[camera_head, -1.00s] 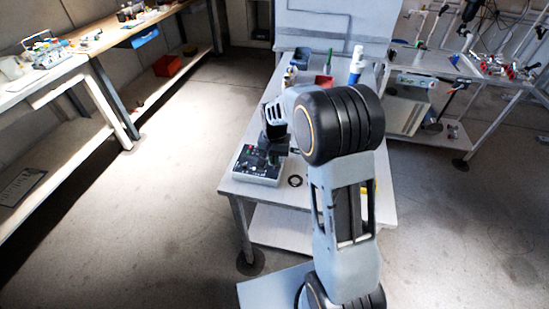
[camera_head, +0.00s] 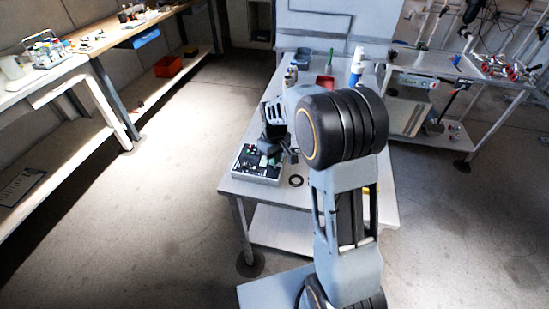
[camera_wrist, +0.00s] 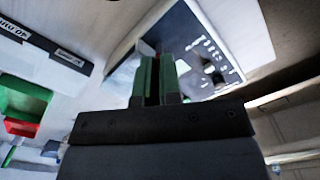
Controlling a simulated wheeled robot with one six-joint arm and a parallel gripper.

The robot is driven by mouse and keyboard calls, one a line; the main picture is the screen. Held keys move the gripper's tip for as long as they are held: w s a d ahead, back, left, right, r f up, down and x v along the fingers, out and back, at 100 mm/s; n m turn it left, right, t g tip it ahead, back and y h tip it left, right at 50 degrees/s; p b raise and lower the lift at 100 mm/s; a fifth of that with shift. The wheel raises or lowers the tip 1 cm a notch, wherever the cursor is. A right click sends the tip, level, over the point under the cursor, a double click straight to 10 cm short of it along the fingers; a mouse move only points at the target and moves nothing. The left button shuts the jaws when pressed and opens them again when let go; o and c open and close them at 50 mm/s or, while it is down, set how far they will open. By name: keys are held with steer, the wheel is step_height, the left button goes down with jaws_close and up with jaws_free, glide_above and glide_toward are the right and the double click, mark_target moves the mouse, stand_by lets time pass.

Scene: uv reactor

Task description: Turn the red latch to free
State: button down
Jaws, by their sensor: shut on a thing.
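The reactor box (camera_head: 254,176), a pale case with a dark control panel, stands at the near left corner of the table. In the wrist view its pale wall and panel (camera_wrist: 208,52) lie just beyond my fingers. My gripper (camera_wrist: 155,66) has green fingers close together, with their tips at the box. A small red patch, seemingly the red latch (camera_wrist: 144,47), shows right at the fingertips; the fingers hide most of it. In the head view my gripper (camera_head: 272,147) is low over the box, and the latch cannot be made out.
A black ring (camera_head: 296,181) lies on the table (camera_head: 330,195) right of the box. A red container (camera_head: 324,82) and a blue-and-white bottle (camera_head: 357,64) stand farther back.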

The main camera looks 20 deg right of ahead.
steer(key=n, duration=0.7)
stand_by(0.6)
steer(key=c, duration=1.3)
jaws_free()
steer(key=shift+s, duration=0.1)
step_height(320, 180, up, 14)
steer(key=shift+b, duration=0.3)
